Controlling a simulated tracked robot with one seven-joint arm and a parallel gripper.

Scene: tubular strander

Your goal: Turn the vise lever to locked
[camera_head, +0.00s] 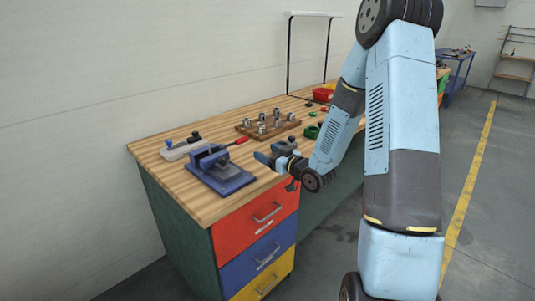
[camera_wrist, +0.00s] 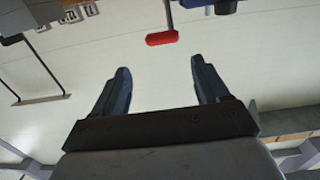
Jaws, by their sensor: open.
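The blue vise (camera_head: 222,172) stands on the near left part of the wooden bench. A lever with a red grip (camera_head: 239,141) sticks out at its back right. The red grip (camera_wrist: 161,38) also shows in the wrist view, ahead of my fingertips and roughly centred between them. My gripper (camera_head: 272,153) is open and empty to the right of the vise, in front of the red grip. Its two blue fingers (camera_wrist: 160,70) are spread apart and do not appear to touch the grip. Where the lever joins the vise cannot be made out clearly.
A grey plate with a blue and a black knob (camera_head: 181,148) lies behind the vise. A wooden rack with several metal parts (camera_head: 268,126) stands behind my gripper. A green item (camera_head: 312,131) and a red bin (camera_head: 322,94) are further right. The drawers (camera_head: 268,212) lie below.

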